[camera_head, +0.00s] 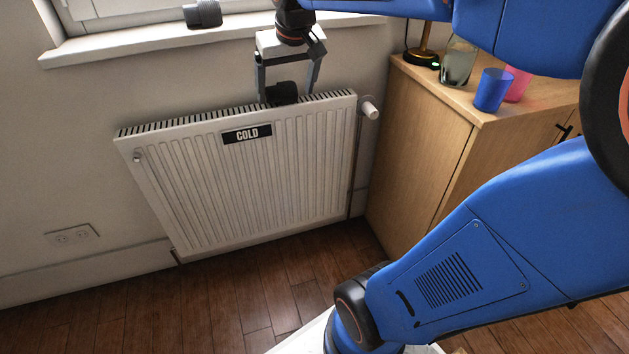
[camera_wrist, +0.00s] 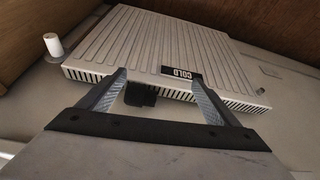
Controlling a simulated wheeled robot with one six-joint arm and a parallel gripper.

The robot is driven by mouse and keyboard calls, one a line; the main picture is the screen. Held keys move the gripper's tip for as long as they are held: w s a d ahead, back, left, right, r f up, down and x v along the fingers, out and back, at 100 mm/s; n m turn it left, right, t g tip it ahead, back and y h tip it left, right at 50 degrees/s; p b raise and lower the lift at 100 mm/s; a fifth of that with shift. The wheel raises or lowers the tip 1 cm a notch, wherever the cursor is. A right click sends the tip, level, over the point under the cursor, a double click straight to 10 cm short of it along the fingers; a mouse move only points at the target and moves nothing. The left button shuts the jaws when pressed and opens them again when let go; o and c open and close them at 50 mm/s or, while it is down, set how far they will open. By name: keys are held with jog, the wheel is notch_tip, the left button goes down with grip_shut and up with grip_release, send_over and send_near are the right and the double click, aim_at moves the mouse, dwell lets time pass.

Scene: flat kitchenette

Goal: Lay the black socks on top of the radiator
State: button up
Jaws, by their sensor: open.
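A dark, rolled bundle that looks like black socks (camera_head: 283,93) rests at the slatted top edge of the white radiator (camera_head: 240,170), toward its right end. My gripper (camera_head: 284,96) points down over it, open, with one finger on either side of the bundle. In the wrist view the bundle (camera_wrist: 140,94) shows between the spread fingers (camera_wrist: 158,80), nearer the left one; a clear gap separates it from the right one. Whether it touches the left finger I cannot tell. The radiator (camera_wrist: 150,45) carries a "COLD" label on its front.
A wooden cabinet (camera_head: 425,140) stands right of the radiator, holding a glass (camera_head: 458,62), a blue cup (camera_head: 492,90) and a pink cup (camera_head: 518,84). A valve knob (camera_head: 369,110) juts from the radiator's right end.

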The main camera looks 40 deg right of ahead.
jog(key=s+a+f+n, duration=0.1)
jog(key=s+a+f, duration=0.2)
jog(key=s+f, duration=0.3)
jog(key=s+a+f+n, duration=0.1)
jog(key=s+a+f, duration=0.2)
jog(key=s, duration=1.1)
notch_tip(320, 180, down, 3)
jog(key=shift+s+f+y, duration=0.15)
jog(key=shift+s+y, duration=0.05)
jog(key=shift+y, duration=0.2)
